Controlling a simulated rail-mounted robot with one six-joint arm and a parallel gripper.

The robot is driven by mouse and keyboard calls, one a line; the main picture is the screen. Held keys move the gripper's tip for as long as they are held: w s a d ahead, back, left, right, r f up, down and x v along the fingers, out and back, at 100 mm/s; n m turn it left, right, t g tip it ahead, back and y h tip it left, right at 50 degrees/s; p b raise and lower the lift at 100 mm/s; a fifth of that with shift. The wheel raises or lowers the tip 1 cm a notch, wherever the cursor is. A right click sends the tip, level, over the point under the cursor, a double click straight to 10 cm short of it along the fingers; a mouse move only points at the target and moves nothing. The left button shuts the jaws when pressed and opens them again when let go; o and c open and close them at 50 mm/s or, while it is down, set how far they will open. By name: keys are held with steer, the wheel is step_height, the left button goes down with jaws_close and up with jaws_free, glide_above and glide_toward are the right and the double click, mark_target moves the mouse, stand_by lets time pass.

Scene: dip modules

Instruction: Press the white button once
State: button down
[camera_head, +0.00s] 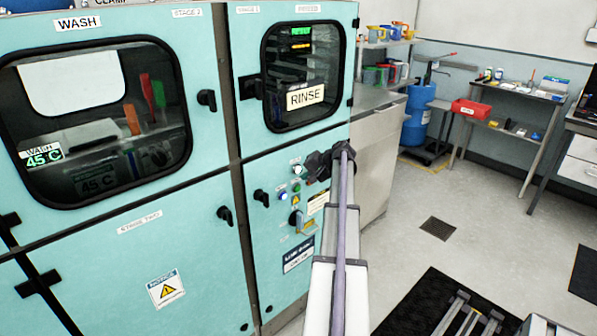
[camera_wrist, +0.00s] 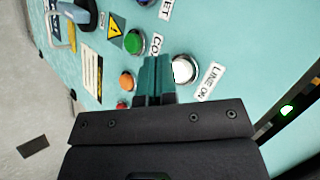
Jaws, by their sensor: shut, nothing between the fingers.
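The white button (camera_wrist: 185,69) sits on the teal panel beside a "LINE ON" label in the wrist view. In the head view it is a small pale dot (camera_head: 297,169) on the machine's right end. My gripper (camera_wrist: 156,61) is shut and empty, with its two teal fingers together. The fingertips lie just left of the white button in the wrist view, between it and the green button (camera_wrist: 134,43). I cannot tell how far they are from the panel. In the head view my dark gripper (camera_head: 316,166) is right of the buttons.
An orange button (camera_wrist: 127,81) and a red one (camera_wrist: 122,105) lie left of my fingers in the wrist view. A black door handle (camera_head: 262,198) sticks out left of the buttons.

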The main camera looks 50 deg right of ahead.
steer(key=s, duration=0.5)
steer(key=shift+a, duration=0.35)
steer(key=shift+s, duration=0.1)
stand_by(0.5)
steer(key=s+a+f+n+g+h+p, duration=0.1)
steer(key=a+n+g, duration=0.3)
steer(key=a, duration=2.6)
steer(key=s+a+f+n+g+h, duration=0.1)
steer(key=s+a+f+n+g, duration=0.2)
steer(key=a, duration=2.7)
steer(key=s+n+g, duration=0.1)
steer(key=n+g, duration=0.1)
steer(key=n, duration=0.3)
steer(key=shift+s+n+h+p, duration=0.2)
steer(key=shift+n+h+p, duration=0.1)
steer(key=shift+p, duration=0.1)
